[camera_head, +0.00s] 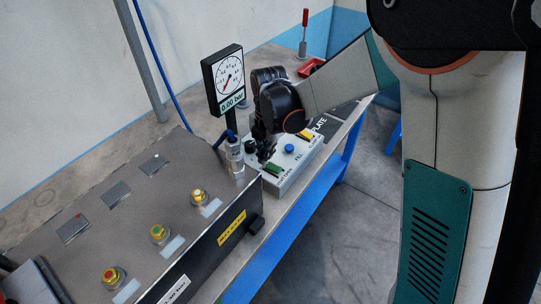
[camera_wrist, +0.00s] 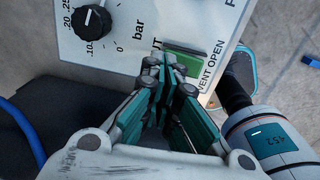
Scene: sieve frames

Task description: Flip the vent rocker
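The vent rocker is a green rocker (camera_head: 273,168) at the near end of the pale control box (camera_head: 287,181), in the head view. In the wrist view the green rocker (camera_wrist: 186,63) lies just beyond my fingertips, between the end of a word reading "UT" and the words "VENT OPEN". The fingers partly hide its lower left part. My gripper (camera_head: 264,154) points down over this end of the box, and in the wrist view my gripper (camera_wrist: 168,70) has its fingertips close together with nothing seen between them. I cannot tell whether they touch the rocker.
A black bar knob (camera_wrist: 98,20) is left of the rocker. A blue button (camera_head: 289,149) and a yellow rocker (camera_head: 305,134) are farther along the box. A gauge (camera_head: 226,82) stands behind it. A large grey panel (camera_head: 130,210) with several buttons is at left.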

